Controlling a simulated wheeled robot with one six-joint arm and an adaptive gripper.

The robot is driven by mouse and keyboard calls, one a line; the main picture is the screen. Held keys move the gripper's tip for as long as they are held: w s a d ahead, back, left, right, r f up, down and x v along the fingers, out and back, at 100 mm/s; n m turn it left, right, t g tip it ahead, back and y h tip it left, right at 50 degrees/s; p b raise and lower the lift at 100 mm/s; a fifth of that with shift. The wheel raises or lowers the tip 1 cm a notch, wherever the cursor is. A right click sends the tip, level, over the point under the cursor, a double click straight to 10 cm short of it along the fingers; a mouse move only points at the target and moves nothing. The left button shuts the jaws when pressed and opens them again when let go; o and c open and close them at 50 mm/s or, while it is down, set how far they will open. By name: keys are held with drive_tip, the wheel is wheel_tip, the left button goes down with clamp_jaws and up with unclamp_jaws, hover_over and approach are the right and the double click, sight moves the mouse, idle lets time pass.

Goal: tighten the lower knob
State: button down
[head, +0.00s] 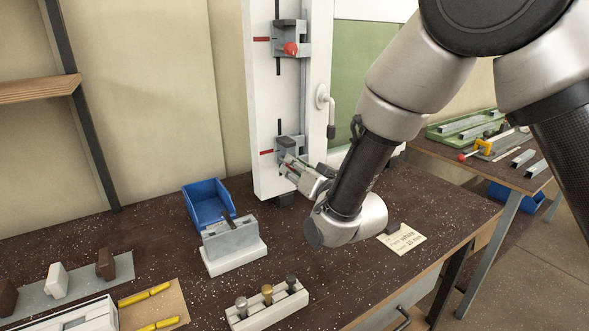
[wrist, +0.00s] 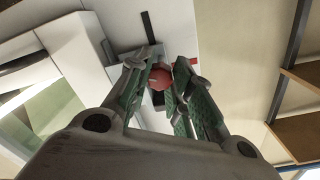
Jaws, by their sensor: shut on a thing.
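The lower knob (wrist: 160,78) is red and round and sits between my gripper's fingertips in the wrist view. In the head view my gripper (head: 291,166) is at the lower clamp (head: 286,145) on the white upright profile (head: 262,100), and it hides the lower knob there. My gripper (wrist: 161,82) is shut on the lower knob. The upper knob (head: 291,48) is red and sits on the upper clamp (head: 287,32), clear of my gripper. A red mark (head: 266,152) is beside the lower clamp.
A blue bin (head: 205,203) and a grey vise-like block on a white base (head: 233,243) stand left of my arm. A rack with knobbed pins (head: 267,305) is at the front. A note card (head: 402,239) lies to the right. A white handle (head: 325,100) is right of the profile.

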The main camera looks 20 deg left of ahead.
drive_tip(key=shift+m, duration=0.3)
drive_tip(key=c, duration=1.2)
unclamp_jaws()
drive_tip(key=shift+c, duration=0.2)
drive_tip(key=v, duration=1.2)
